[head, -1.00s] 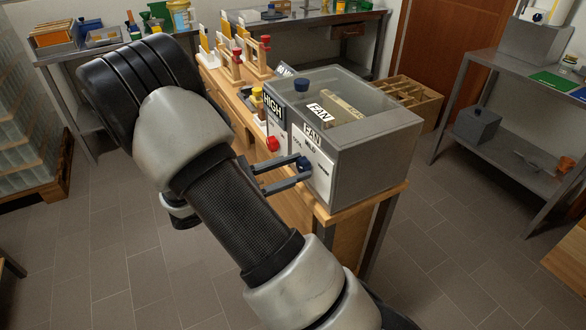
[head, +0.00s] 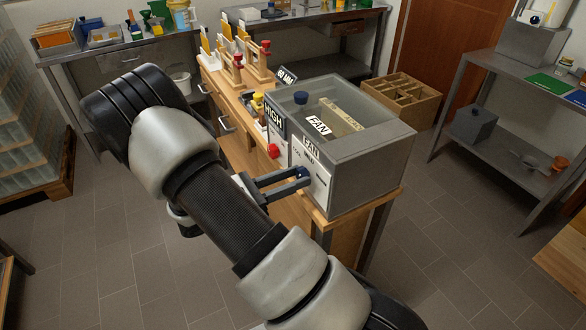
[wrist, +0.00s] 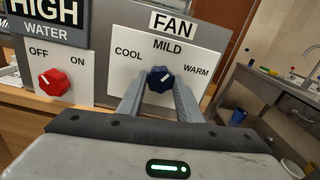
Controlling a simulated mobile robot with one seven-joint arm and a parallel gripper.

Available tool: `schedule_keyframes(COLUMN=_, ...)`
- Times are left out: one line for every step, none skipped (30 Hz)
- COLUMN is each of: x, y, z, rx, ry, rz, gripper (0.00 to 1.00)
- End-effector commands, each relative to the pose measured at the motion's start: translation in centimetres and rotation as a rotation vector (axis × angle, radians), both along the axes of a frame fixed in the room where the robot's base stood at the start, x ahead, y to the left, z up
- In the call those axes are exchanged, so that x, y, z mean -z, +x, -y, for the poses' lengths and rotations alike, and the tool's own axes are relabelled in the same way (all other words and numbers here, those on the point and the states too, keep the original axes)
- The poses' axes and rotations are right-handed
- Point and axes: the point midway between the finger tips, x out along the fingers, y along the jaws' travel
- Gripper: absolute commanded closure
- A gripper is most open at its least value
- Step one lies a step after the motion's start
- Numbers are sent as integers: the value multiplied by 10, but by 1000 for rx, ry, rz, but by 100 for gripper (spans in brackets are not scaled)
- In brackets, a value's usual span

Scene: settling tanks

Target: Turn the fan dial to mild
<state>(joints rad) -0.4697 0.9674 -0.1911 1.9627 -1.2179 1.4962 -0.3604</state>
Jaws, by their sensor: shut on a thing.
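The fan dial is a blue knob (wrist: 160,79) on a white panel (wrist: 128,46) marked COOL, MILD and WARM under a FAN sign. Its white pointer mark leans up and to the right, between MILD and WARM. My gripper (wrist: 160,88) is shut on the dial, one finger on each side. In the head view my gripper (head: 304,177) reaches the front of the grey box (head: 372,160) from the left, and its fingers hide most of the dial.
A red knob (wrist: 54,82) marked OFF and ON sits left of the fan panel, under a HIGH WATER sign (wrist: 45,16).

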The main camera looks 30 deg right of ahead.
Motion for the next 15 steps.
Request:
schedule_keyframes(x=-4, y=0, z=0, rx=0, ry=-1, rz=-46, gripper=90)
schedule_keyframes(x=-4, y=0, z=-1, rx=0, ry=-2, rz=-73, gripper=90)
schedule_keyframes(x=-4, y=0, z=-1, rx=0, ry=-3, rz=-111, gripper=90)
schedule_keyframes(x=-4, y=0, z=-1, rx=0, ry=-4, rz=-138, gripper=90)
schedule_keyframes(x=-4, y=-1, z=-1, rx=0, ry=-5, rz=-166, gripper=90)
schedule_keyframes(x=-4, y=0, z=-1, rx=0, ry=-6, rz=-201, gripper=90)
schedule_keyframes(x=-3, y=0, z=-1, rx=0, ry=-7, rz=-228, gripper=90)
schedule_keyframes(x=-3, y=0, z=-1, rx=0, ry=-8, rz=-253, gripper=90)
schedule_keyframes(x=-3, y=0, z=-1, rx=0, ry=-9, rz=-285, gripper=90)
schedule_keyframes(x=-3, y=0, z=-1, rx=-1, ry=-9, rz=-308, gripper=90)
schedule_keyframes(x=-2, y=0, z=-1, rx=-1, ry=-9, rz=-331, gripper=90)
schedule_keyframes(x=-2, y=0, z=-1, rx=-1, ry=-10, rz=-361, gripper=90)
schedule_keyframes(x=-2, y=0, z=-1, rx=-1, ry=-11, rz=-381, gripper=90)
schedule_keyframes(x=-2, y=0, z=-1, rx=-1, ry=-12, rz=-401, gripper=90)
schedule_keyframes(x=-1, y=0, z=-1, rx=-1, ry=-13, rz=-425, gripper=90)
